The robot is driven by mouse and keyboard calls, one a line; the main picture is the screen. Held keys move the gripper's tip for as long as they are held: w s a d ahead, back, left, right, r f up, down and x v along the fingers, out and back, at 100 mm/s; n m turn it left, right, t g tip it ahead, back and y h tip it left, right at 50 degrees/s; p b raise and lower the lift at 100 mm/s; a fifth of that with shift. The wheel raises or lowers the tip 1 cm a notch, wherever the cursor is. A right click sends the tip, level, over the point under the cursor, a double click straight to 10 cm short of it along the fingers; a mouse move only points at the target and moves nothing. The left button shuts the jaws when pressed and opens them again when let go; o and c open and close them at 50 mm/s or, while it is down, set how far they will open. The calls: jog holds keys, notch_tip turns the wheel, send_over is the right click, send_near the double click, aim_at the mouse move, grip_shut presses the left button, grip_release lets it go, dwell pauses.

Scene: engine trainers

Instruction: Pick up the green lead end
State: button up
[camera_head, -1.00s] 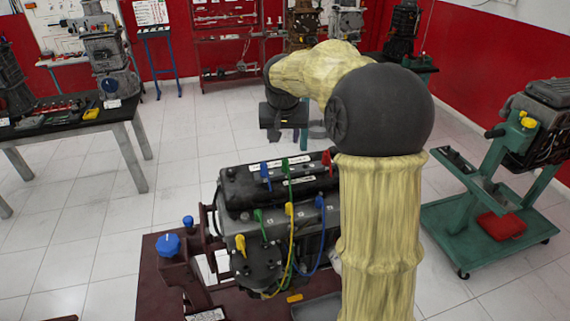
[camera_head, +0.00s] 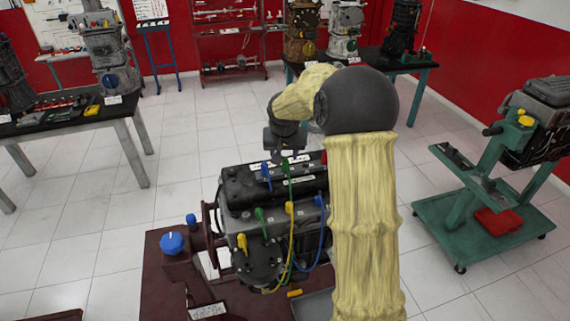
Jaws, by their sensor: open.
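Two green lead ends show on the engine (camera_head: 240,190): one (camera_head: 286,167) stands at the back of the dark top cover, the other (camera_head: 260,214) on the nearer, lower row. A green lead runs down the engine's near side. My gripper (camera_head: 283,157) is open and dark, pointing down just above the back of the top cover, close to the upper green end. Its fingertips are small and hard to make out against the cover. I cannot tell whether it touches anything.
Blue (camera_head: 266,175) and yellow (camera_head: 290,208) lead ends stand close to the green ones. A blue knob (camera_head: 172,243) sits on the engine's dark red stand (camera_head: 160,290). My arm hides the engine's right side. A green trolley (camera_head: 440,222) stands at right.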

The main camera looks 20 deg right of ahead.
aim_at(285, 159)
jog(key=p+x, duration=0.1)
jog(key=x, duration=0.3)
jog(key=shift+d+p, duration=0.2)
jog(key=shift+p, duration=0.15)
grip_shut()
